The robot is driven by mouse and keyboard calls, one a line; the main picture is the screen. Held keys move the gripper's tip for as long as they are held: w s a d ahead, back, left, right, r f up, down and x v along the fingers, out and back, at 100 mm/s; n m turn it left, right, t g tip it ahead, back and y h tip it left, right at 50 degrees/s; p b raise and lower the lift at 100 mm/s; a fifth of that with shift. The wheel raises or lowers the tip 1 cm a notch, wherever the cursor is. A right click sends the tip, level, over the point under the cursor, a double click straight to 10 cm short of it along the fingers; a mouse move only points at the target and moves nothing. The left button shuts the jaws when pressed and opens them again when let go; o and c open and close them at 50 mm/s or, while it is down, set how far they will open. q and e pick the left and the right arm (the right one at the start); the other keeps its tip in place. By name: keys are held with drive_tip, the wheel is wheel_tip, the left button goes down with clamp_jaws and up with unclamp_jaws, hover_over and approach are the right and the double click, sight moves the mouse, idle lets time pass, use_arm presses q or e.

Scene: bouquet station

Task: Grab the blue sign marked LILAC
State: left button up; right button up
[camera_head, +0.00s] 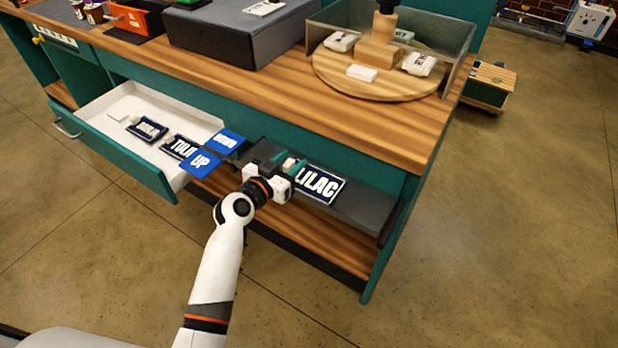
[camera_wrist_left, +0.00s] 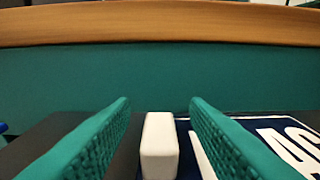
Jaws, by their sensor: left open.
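The LILAC sign (camera_head: 322,185) is a dark blue plate with white letters and a white border, lying on a dark grey shelf under the counter. A white block (camera_wrist_left: 160,146) stands at the sign's edge in the left wrist view, where part of the lettered plate (camera_wrist_left: 270,135) shows at right. My left gripper (camera_head: 284,162) is at the sign's left end and hides part of it. Its two teal fingers (camera_wrist_left: 160,115) are open, one on each side of the white block, with visible gaps. My right gripper is not in view.
An open white drawer (camera_head: 95,107) at left holds dark signs, one reading TULIP in part. Blue signs, including UP (camera_head: 201,162), lie beside my gripper. The grey shelf (camera_head: 368,212) is bare right of the sign. The wooden counter edge (camera_head: 330,118) overhangs behind.

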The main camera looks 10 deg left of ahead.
use_arm(q)
clamp_jaws()
